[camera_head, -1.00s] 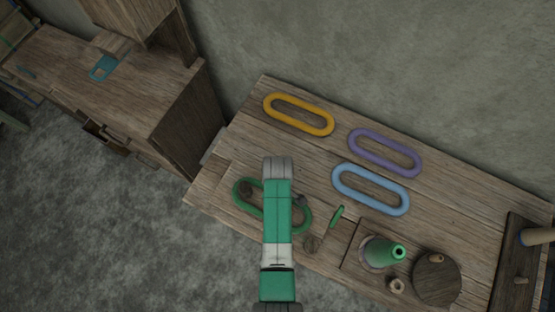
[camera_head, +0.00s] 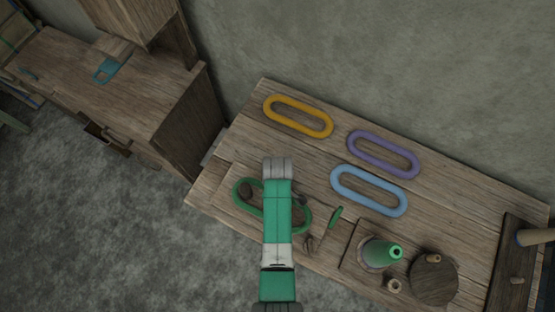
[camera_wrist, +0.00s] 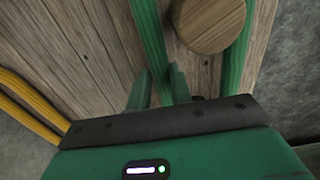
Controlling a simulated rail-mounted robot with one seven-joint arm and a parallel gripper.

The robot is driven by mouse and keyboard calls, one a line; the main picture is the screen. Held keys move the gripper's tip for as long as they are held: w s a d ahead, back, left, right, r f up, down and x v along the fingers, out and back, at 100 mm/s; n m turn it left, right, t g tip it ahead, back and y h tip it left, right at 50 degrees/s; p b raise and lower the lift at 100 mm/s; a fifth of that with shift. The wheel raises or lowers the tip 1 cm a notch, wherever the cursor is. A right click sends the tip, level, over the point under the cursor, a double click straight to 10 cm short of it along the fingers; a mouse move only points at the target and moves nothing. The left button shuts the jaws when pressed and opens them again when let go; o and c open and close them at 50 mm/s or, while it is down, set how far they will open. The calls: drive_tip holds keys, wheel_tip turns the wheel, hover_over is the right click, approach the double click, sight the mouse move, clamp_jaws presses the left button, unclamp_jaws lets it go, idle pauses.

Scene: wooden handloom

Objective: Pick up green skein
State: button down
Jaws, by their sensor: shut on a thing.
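The green skein (camera_head: 237,191) is a long oval loop on the wooden table at the front left, its middle hidden under my arm in the head view. In the wrist view one strand of the green skein (camera_wrist: 149,35) runs down between the fingers of my gripper (camera_wrist: 163,88), which is shut on it. The other strand lies to the right, past a round wooden peg top (camera_wrist: 208,22) that stands between the strands. My fingertips are hidden by my arm in the head view. I cannot tell whether the skein is clear of the table.
Yellow (camera_head: 298,117), purple (camera_head: 383,155) and blue (camera_head: 368,191) skeins lie behind and to the right. A green spool (camera_head: 381,252) and a round wooden block (camera_head: 434,279) stand at the front right. A wooden cabinet (camera_head: 178,125) is to the left, a wall behind.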

wheel_tip(320, 180, up, 14)
drive_tip(key=p, duration=1.4)
drive_tip(key=shift+r, duration=0.25)
idle(0.6)
